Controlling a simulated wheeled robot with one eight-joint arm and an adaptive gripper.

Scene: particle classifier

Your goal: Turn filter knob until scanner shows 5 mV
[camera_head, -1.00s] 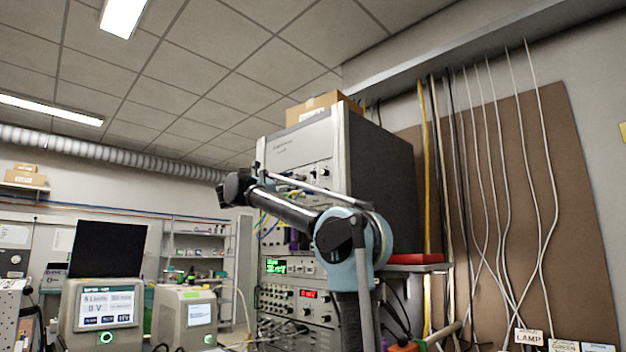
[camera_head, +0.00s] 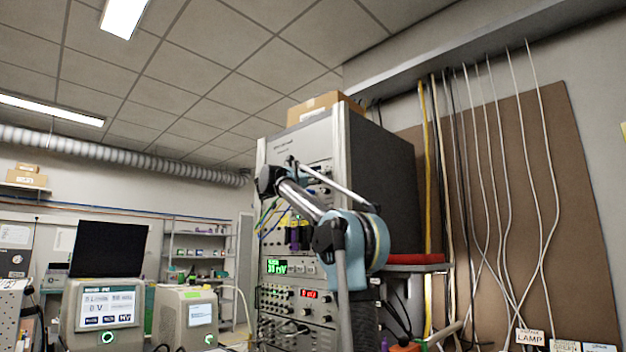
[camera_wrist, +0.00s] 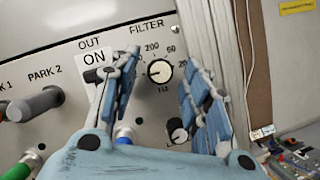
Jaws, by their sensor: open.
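The filter knob (camera_wrist: 160,70) is a small black dial with a light pointer, under the printed word FILTER, with 200, 60 and 20 around it and Hz below. My gripper (camera_wrist: 163,66) is open, with one blue padded finger to the left of the knob and the other to the right. Both look apart from it. In the head view the rack (camera_head: 330,150) stands behind my arm, which hides the knob. A green display (camera_head: 277,267) there shows a blurred number with mV, seemingly in the thirties. A red display (camera_head: 310,294) below is too small to read surely.
An ON label (camera_wrist: 95,74) and the PARK knob (camera_wrist: 36,103) lie left of my gripper. Cables with blue and green plugs (camera_wrist: 124,135) leave the panel beneath. A red object (camera_head: 415,259) lies on a side shelf.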

